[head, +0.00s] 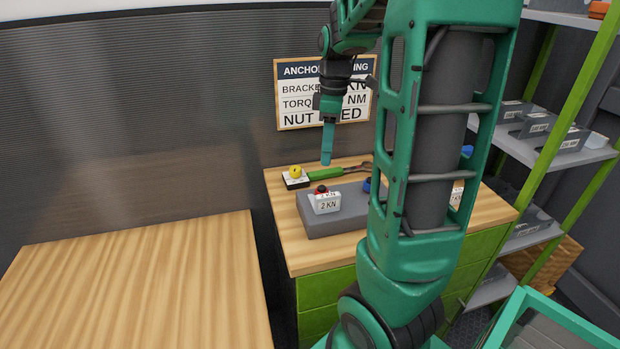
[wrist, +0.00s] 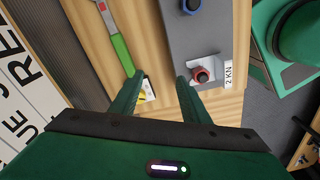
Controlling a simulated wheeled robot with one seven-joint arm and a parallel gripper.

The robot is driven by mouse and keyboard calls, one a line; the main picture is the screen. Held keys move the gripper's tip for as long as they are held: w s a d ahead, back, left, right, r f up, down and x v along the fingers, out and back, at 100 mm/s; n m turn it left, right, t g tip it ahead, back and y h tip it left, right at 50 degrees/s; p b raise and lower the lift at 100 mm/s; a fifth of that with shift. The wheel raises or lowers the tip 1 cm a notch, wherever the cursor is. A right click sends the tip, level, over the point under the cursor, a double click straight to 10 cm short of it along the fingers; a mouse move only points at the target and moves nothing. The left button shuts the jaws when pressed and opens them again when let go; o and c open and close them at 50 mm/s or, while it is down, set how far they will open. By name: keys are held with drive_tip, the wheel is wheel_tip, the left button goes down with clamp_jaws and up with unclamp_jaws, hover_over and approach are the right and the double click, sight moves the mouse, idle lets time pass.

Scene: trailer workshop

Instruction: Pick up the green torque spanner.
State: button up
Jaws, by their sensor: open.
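The green torque spanner (head: 325,173) lies on the wooden top of the green-drawered bench, behind the grey block. Its green handle points left and its metal end points right. In the wrist view the spanner (wrist: 122,52) runs along the upper left, handle end near my left finger. My gripper (head: 327,145) points down above the bench, over the spanner's handle in the head view. In the wrist view my gripper (wrist: 158,82) is open with nothing between its fingers. The left finger partly covers the area by the handle end.
A grey block (head: 318,222) carries a red-topped piece with a "2 KN" label (head: 327,207) and a blue ring (head: 367,185). A yellow knob on a small labelled base (head: 295,177) stands by the handle end. An empty wooden table (head: 140,290) is at left; shelves (head: 560,150) stand right.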

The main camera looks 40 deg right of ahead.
drive_tip(key=w+d+n, duration=0.3)
drive_tip(key=w+n, duration=0.1)
drive_tip(key=w, duration=0.1)
drive_tip(key=n, duration=0.1)
hover_over(321, 171)
drive_tip(key=shift+h, duration=0.3)
drive_tip(key=f, duration=0.6)
drive_tip(key=shift+s+a, duration=0.1)
drive_tip(key=shift+s, duration=0.15)
drive_tip(key=shift+w+f, duration=0.15)
drive_tip(key=shift+f, duration=1.15)
drive_tip(key=shift+w+f, duration=0.1)
drive_tip(key=shift+f, duration=1.2)
clamp_jaws()
